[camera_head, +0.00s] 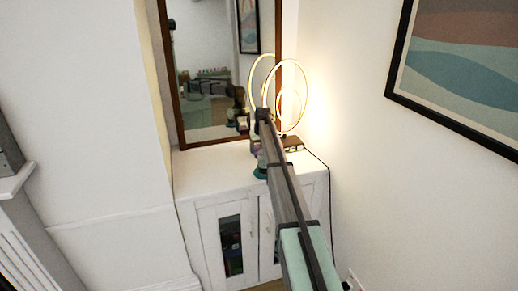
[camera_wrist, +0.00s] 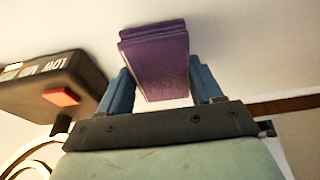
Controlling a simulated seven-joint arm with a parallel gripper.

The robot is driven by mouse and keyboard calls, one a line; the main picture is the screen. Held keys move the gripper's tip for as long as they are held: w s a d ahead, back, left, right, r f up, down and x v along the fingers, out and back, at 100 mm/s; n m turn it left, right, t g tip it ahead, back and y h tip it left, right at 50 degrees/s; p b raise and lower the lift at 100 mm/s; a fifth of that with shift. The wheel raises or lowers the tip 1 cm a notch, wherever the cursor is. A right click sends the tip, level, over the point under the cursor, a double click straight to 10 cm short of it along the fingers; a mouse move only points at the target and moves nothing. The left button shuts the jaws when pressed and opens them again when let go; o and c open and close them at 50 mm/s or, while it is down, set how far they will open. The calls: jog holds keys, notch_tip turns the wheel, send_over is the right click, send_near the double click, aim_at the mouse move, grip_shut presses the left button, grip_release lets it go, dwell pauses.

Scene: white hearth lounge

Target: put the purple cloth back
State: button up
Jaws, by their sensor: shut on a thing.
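The purple cloth (camera_wrist: 157,62) is a thick folded block in the wrist view. My gripper (camera_wrist: 161,72) is shut on it, with one blue finger at each side. The cloth's upper end reaches past the fingertips. The pale surface behind it fills most of the wrist view; I cannot tell whether the cloth touches it. In the head view my arm reaches over the white cabinet (camera_head: 190,176) and hides most of my gripper and the cloth.
A ring lamp (camera_head: 298,100) stands lit on the cabinet before a brown-framed mirror (camera_head: 207,68). A dark box with lettering and a red patch (camera_wrist: 42,84) lies close left of my gripper in the wrist view. A framed picture (camera_head: 462,65) hangs on the right wall. The cabinet top's left part looks clear.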

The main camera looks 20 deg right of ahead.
jog(key=shift+f, duration=0.1)
jog(key=o, duration=1.1)
jog(key=shift+o, duration=0.2)
jog(key=v, duration=1.2)
